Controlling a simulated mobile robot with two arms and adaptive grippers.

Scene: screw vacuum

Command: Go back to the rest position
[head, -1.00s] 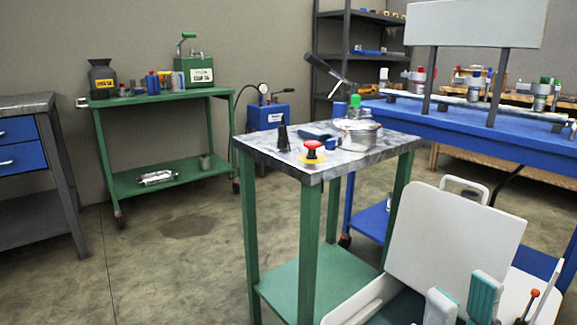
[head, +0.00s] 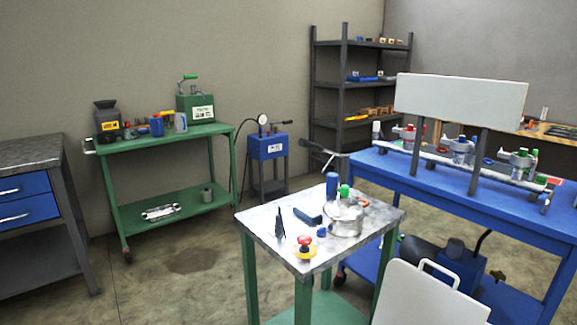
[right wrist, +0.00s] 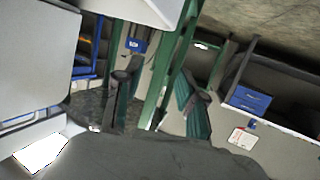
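My right gripper (right wrist: 158,90) shows in the right wrist view. Its two dark fingers stand apart, with a teal pad on the right one, and nothing is between them. Neither gripper shows in the head view. In that view the small green-legged table (head: 262,222) stands in front. It carries a round metal vessel (head: 346,219), a red emergency button (head: 305,243) on a yellow base, a blue cylinder (head: 332,186) and a black cone (head: 280,226).
A white panel with a handle (head: 425,298) rises at the bottom right. A long blue table (head: 470,196) stands at the right. A green cart (head: 160,139) and grey workbench (head: 35,153) stand at the left. A dark shelf rack (head: 330,95) is behind. Floor at centre left is clear.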

